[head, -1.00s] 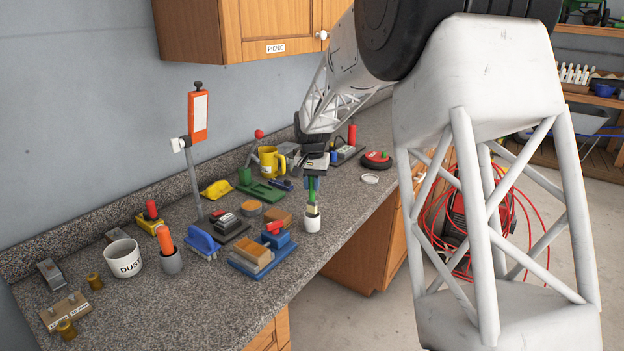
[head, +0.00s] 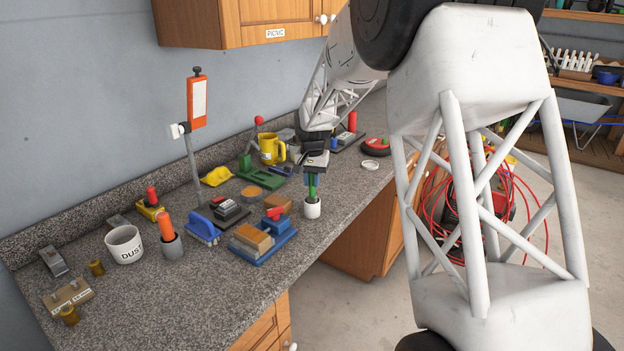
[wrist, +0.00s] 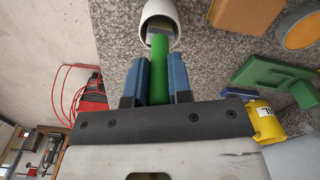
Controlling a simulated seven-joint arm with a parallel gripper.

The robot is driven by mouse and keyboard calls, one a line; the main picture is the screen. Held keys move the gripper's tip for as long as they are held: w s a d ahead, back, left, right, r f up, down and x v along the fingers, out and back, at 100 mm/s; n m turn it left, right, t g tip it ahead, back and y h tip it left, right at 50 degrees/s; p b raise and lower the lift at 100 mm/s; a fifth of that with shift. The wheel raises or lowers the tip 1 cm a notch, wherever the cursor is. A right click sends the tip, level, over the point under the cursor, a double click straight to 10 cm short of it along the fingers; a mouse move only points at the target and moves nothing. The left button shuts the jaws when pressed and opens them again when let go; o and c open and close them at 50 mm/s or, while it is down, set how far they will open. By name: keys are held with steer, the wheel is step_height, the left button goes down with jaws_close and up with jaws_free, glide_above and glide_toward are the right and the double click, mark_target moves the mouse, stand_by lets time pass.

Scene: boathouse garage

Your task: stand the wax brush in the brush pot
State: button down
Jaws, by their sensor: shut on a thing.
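The wax brush, with its green handle (head: 312,191), is upright in my gripper (head: 312,178). In the wrist view the blue fingers of my gripper (wrist: 160,76) are shut on the brush handle (wrist: 159,58) from both sides. The small white brush pot (head: 312,209) stands upright near the counter's front edge, directly below my gripper. The brush's lower end is inside the pot's mouth, and its bristles are hidden. The wrist view shows the pot's rim (wrist: 146,14) around the grey lower part of the brush. I cannot tell whether the brush touches the bottom.
Bare counter lies right of the pot.

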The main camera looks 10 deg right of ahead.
steer(key=c, duration=1)
jaws_free()
steer(key=shift+o, duration=0.2)
steer(key=shift+r, duration=3.9)
